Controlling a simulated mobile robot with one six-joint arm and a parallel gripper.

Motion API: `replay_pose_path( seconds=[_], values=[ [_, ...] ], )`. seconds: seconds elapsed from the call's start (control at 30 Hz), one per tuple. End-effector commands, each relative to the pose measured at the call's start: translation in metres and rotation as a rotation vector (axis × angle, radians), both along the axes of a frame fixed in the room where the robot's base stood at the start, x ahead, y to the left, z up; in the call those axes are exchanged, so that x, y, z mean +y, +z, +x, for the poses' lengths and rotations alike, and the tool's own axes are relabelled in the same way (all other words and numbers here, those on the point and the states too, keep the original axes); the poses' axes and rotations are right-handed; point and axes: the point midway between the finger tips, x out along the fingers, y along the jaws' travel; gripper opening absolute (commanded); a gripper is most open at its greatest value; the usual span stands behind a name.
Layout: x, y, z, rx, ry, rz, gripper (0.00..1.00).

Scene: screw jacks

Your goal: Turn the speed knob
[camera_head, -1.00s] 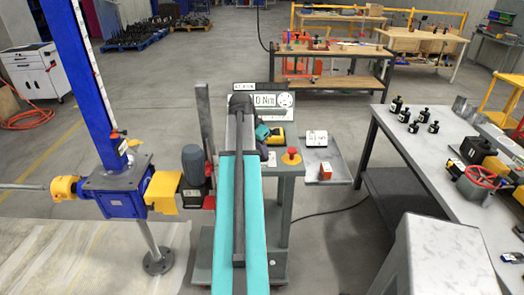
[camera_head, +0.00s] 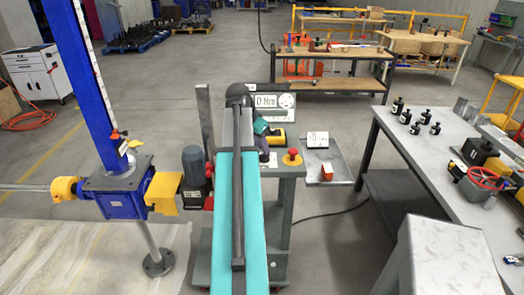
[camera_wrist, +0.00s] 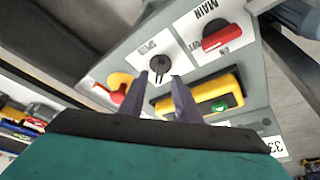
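The speed knob (camera_wrist: 160,68) is a small black knob on a white plate with a partly blurred label, in the wrist view. My gripper (camera_wrist: 161,78) is open, its two dark fingers pointing at the knob. The knob shows between the fingertips; whether they touch it I cannot tell.
A red mushroom button (camera_head: 292,153) stands on the console. A blue screw jack (camera_head: 112,188) stands to the left.

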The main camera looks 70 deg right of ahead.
Motion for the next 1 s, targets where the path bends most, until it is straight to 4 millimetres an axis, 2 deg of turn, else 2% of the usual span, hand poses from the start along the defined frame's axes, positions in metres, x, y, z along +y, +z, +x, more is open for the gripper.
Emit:
replay_pose_path(
  seconds=[0.73, 1.0],
  values=[
    [0.028, 0.076, 0.013, 0.0, 0.0, -0.001, 0.3],
    [0.035, 0.094, 0.016, 0.0, 0.0, -0.001, 0.3]
  ],
)
